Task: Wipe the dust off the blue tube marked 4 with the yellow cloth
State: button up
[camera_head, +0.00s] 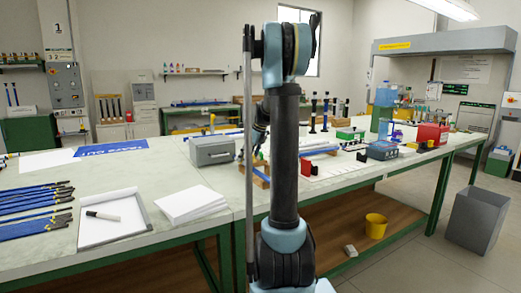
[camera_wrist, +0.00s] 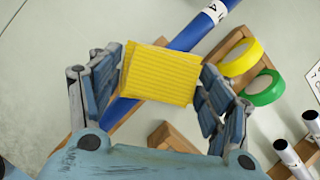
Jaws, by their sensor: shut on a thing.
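The yellow cloth (camera_wrist: 160,75) is a ribbed, folded pad in the wrist view. My gripper (camera_wrist: 158,88) is shut on it, with one finger at each side. The blue tube (camera_wrist: 186,38) runs diagonally beneath the cloth, which hides its middle. A white label band with a dark mark, partly cut off, shows near its upper end; I cannot read it surely as a 4. I cannot tell whether the cloth touches the tube. No dust can be made out. In the head view my arm hides the cloth and most of the gripper.
A wooden holder (camera_wrist: 165,138) lies by the tube. Yellow tape (camera_wrist: 240,57) and green tape (camera_wrist: 263,88) lie to its right, with dark-and-white cylinders (camera_wrist: 291,158) lower right. In the head view a grey box (camera_head: 212,150) and white paper stack (camera_head: 192,203) stand left of my arm.

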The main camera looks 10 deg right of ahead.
jog(key=shift+s+r, duration=0.25)
jog(key=shift+r, duration=1)
jog(key=shift+w+r, duration=0.1)
jog(key=shift+r, duration=2.75)
